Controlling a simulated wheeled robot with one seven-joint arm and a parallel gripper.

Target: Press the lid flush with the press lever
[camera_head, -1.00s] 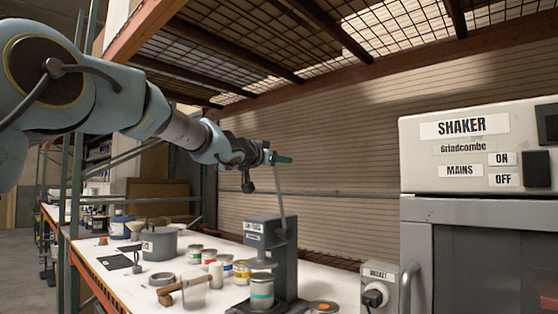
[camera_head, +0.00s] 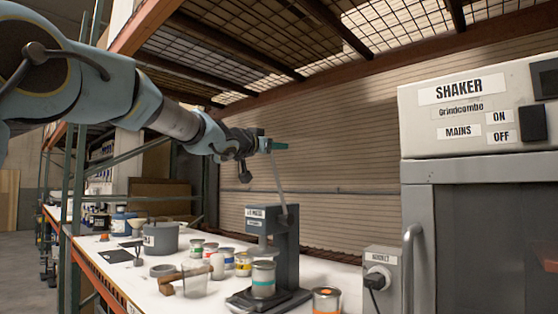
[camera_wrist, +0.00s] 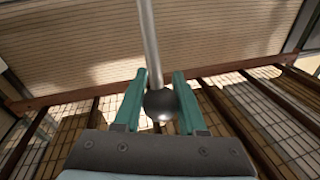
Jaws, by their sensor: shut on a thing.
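The grey press (camera_head: 287,240) stands on the bench with its lever (camera_head: 278,180) raised, leaning slightly left at the top. A metal can with a teal band (camera_head: 263,288) stands upright on its base, under the press head. Whether the can's lid (camera_head: 263,265) is flush is too small to tell. My gripper (camera_head: 279,146) is high above the press, at the lever's top end. In the wrist view, its green fingers are shut on the lever's dark round knob (camera_wrist: 160,104), with the rod (camera_wrist: 150,45) running away from it.
A socket box (camera_head: 380,262) and the large shaker (camera_head: 425,225) are farther right. Several small paint cans, a clear beaker (camera_head: 195,280) and a grey pot (camera_head: 160,238) stand to the left. Shelf beams and mesh are overhead.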

